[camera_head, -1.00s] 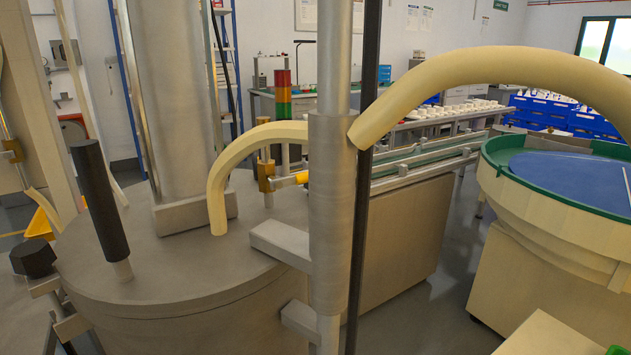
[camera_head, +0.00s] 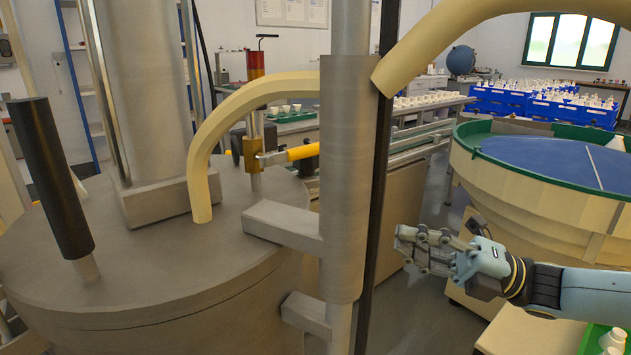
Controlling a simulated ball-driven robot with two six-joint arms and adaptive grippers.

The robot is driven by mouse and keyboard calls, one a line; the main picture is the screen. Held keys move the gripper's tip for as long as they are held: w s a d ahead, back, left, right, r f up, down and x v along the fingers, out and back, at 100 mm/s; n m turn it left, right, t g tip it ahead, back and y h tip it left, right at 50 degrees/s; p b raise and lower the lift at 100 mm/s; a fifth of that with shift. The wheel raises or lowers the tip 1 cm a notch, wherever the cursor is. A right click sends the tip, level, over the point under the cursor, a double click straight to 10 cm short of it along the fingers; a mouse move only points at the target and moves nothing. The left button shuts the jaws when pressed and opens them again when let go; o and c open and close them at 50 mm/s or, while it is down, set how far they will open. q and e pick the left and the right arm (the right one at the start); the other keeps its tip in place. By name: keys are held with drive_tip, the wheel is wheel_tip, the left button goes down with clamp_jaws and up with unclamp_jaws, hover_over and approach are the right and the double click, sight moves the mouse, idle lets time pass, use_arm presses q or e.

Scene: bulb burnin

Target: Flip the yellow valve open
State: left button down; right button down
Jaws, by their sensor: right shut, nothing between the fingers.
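The yellow valve lever (camera_head: 301,152) sticks out sideways to the right from a small brass valve body (camera_head: 253,154). The valve stands on a thin upright pipe on top of the large grey round vessel (camera_head: 150,275). My right gripper (camera_head: 400,245) is at the lower right, in front of the cream bowl, shut and empty. It is to the right of the grey column and lower in the picture than the valve, well apart from it. My left gripper is not in view.
The grey column (camera_head: 342,190) and a black post (camera_head: 380,200) stand between my right gripper and the valve. A cream hose (camera_head: 225,115) arches over the vessel. A black handle (camera_head: 50,175) rises at left. The cream bowl (camera_head: 520,205) fills the right side.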

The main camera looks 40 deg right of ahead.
sight(303, 152)
drive_tip(key=r+n+y, duration=0.1)
drive_tip(key=s+a+r+n+g+y, duration=0.1)
drive_tip(key=a+r+n+g+y, duration=0.1)
drive_tip(key=n, duration=0.1)
drive_tip(key=shift+s+a+r, duration=0.15)
drive_tip(key=shift+s+r, duration=0.2)
drive_tip(key=w+d+r+x, duration=0.1)
drive_tip(key=x, duration=1.1)
drive_tip(key=shift+w+b, duration=0.3)
drive_tip(key=shift+w, duration=0.3)
drive_tip(key=shift+d+r+g, duration=0.1)
drive_tip(key=shift+r+g, duration=0.15)
drive_tip(key=shift+g, duration=0.05)
drive_tip(key=shift+r+n+p, duration=0.15)
drive_tip(key=shift+n+p, duration=0.15)
drive_tip(key=shift+p, duration=0.1)
